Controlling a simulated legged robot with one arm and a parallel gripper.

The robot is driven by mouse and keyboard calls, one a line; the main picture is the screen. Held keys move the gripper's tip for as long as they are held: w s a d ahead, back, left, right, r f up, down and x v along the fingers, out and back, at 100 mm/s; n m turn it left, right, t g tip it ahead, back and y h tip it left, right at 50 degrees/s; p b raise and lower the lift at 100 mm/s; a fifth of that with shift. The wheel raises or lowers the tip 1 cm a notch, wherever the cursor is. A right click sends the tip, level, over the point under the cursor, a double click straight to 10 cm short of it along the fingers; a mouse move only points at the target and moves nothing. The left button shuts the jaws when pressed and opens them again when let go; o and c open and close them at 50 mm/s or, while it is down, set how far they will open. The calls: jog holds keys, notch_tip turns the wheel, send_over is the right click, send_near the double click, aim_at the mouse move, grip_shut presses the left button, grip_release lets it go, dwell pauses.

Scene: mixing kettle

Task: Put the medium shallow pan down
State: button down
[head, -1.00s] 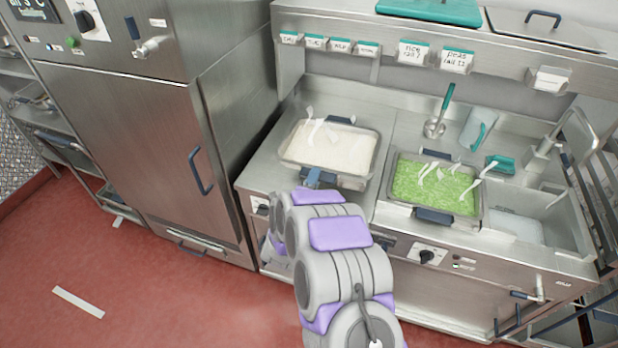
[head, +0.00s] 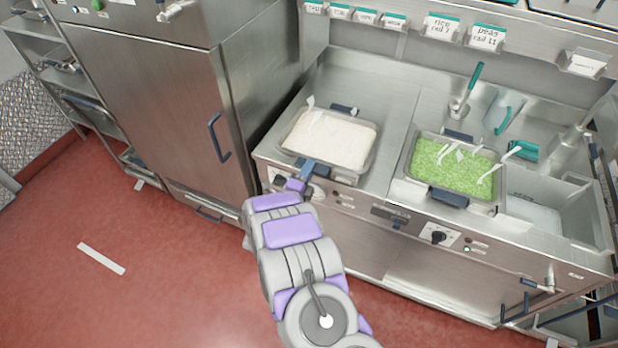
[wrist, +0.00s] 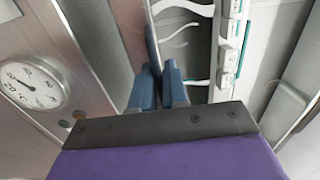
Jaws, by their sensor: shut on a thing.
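The medium shallow pan (head: 366,157) is a steel pan filled with white rice, in the middle of the head view at the left part of the counter. Its dark blue back handle (head: 345,109) shows. My gripper (head: 303,172) is at the pan's front side, shut on its front handle. In the wrist view, the two blue fingertips of my gripper (wrist: 160,84) close around a dark bar that runs along the pan's side. The fingers partly hide this handle. The pan looks level, but I cannot tell whether its bottom touches the counter.
A second pan with green peas (head: 452,165) stands to the right, beside a sink (head: 550,205). A ladle (head: 466,95) and a clear jug (head: 503,110) stand behind. A tall steel cabinet (head: 130,110) borders the counter at left. A round dial (wrist: 32,86) shows in the wrist view.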

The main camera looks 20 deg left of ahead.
jog(key=shift+a+f, duration=0.45)
jog(key=shift+a, duration=0.1)
jog(key=f, duration=0.3)
jog(key=shift+d+f, duration=0.25)
jog(key=shift+d, duration=0.15)
jog(key=c, duration=1.4)
grip_release()
jog(key=shift+a+b, duration=0.3)
jog(key=shift+a, duration=0.05)
jog(key=shift+c, duration=0.2)
jog(key=o, duration=0.3)
jog(key=shift+d+f, duration=0.1)
jog(key=shift+d, duration=0.15)
jog(key=shift+s, duration=0.1)
